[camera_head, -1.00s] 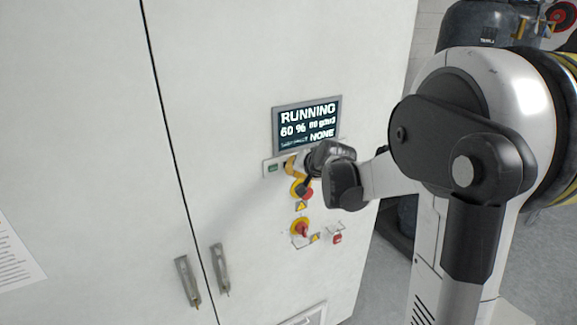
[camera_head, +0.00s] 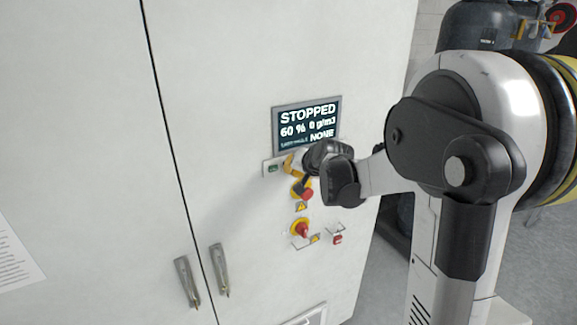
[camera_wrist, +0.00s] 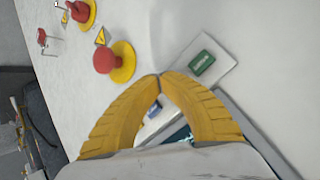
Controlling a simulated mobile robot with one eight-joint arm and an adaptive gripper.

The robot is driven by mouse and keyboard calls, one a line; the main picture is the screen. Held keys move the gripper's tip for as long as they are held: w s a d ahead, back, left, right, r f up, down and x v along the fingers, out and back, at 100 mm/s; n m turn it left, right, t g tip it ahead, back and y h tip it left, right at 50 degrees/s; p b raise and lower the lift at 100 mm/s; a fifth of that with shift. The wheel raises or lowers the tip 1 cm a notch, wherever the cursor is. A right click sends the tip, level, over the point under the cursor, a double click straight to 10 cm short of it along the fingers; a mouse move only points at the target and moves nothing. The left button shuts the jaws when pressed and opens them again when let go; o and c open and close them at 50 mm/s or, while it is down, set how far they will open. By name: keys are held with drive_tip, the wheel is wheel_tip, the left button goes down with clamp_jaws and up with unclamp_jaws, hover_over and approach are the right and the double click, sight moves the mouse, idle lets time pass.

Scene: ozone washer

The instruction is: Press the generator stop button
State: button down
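The generator panel display (camera_head: 307,127) on the white cabinet reads STOPPED, 60 %, 0 g/m3 and NONE. Below it a narrow button plate carries a green button (camera_head: 272,168), which also shows in the wrist view (camera_wrist: 202,62). My gripper (camera_head: 290,166) is at this plate, just right of the green button. In the wrist view my yellow gripper fingers (camera_wrist: 160,76) meet at their tips over the plate, with nothing visible held. A small blue button or label (camera_wrist: 153,109) shows between them. The plate under the fingertips is hidden, so the stop button and any contact cannot be made out.
A red mushroom button on a yellow disc (camera_head: 306,194) is just below my gripper, also in the wrist view (camera_wrist: 106,61). A red-and-yellow rotary switch (camera_head: 301,229) and a small red part (camera_head: 337,239) sit lower. Door handles (camera_head: 220,269) are at lower left.

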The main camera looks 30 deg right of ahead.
idle(0.5)
drive_tip(key=shift+s, duration=0.8)
drive_tip(key=s, duration=0.5)
drive_tip(key=shift+d, duration=0.1)
idle(0.6)
drive_tip(key=s+a+f+n+g+b, duration=0.1)
drive_tip(key=s+a+f+n+b, duration=0.1)
drive_tip(key=s+a+f+b, duration=0.4)
drive_tip(key=s+a+f+n+g+b, duration=0.1)
drive_tip(key=s+a+f+n+b, duration=0.2)
drive_tip(key=f+b, duration=1.4)
drive_tip(key=s+a+f+n+g+b, duration=0.1)
drive_tip(key=s+a+f+n+b, duration=0.2)
drive_tip(key=s+a+f+b, duration=0.6)
drive_tip(key=s+f+b, duration=0.3)
drive_tip(key=s, duration=0.4)
drive_tip(key=shift+a+f+g+y, duration=0.2)
drive_tip(key=shift+a+g+y, duration=0.1)
drive_tip(key=shift+a, duration=0.05)
